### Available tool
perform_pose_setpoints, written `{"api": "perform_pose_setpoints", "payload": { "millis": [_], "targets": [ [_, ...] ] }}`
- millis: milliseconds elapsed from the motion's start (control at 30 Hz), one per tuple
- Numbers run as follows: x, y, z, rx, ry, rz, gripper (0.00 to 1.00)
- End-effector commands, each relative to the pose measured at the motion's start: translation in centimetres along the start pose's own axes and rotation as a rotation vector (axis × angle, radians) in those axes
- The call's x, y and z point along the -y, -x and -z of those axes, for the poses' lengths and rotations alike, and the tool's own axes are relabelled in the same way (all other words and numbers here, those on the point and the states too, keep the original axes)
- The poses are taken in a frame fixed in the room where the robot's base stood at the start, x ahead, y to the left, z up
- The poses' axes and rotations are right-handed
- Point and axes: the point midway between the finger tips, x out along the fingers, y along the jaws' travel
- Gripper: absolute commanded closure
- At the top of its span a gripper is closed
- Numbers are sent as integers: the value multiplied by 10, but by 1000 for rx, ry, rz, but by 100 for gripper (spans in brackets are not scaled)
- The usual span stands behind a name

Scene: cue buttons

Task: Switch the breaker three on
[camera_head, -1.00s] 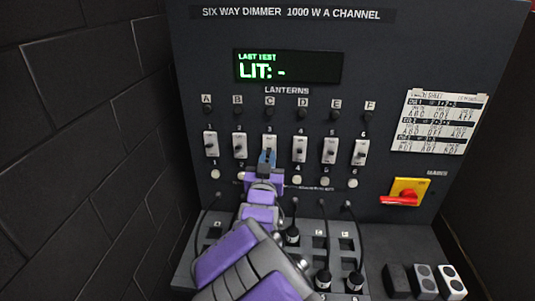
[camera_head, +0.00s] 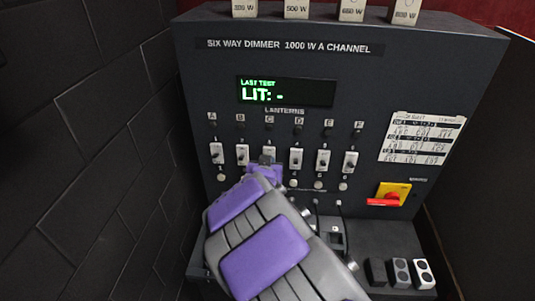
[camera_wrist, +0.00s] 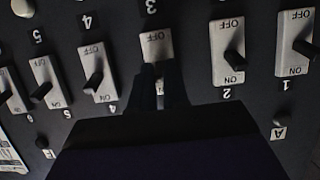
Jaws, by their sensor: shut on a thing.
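Breaker three (camera_head: 269,151) is a white switch plate in a row of breakers on the dark dimmer panel, third from the left. It also shows in the wrist view (camera_wrist: 156,45), upside down, with its OFF mark visible. My gripper (camera_head: 266,161) is at the lower part of that plate in the head view. In the wrist view my gripper (camera_wrist: 158,82) has its dark fingers close together around the place of the lever. The gripper is shut on the breaker three lever, which the fingers hide, so I cannot tell its position.
Breaker two (camera_wrist: 228,52) and breaker four (camera_wrist: 97,72) stand close on either side. A display (camera_head: 286,91) reads "LIT: -". A red handle on a yellow plate (camera_head: 390,194) is at lower right. Cables and plugs lie below the breakers. A dark brick wall (camera_head: 80,150) is at left.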

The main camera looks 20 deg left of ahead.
Motion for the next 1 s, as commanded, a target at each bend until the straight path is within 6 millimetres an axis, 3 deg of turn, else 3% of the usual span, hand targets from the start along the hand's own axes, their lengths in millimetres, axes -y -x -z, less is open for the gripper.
{"api": "perform_pose_setpoints", "payload": {
  "millis": [33,867,900,1000],
  "targets": [
    [2,2,10,3,0,3,100],
    [2,0,7,68,-1,4,100],
    [2,0,8,68,-1,4,81],
    [2,0,6,70,-1,3,72]
  ]
}}
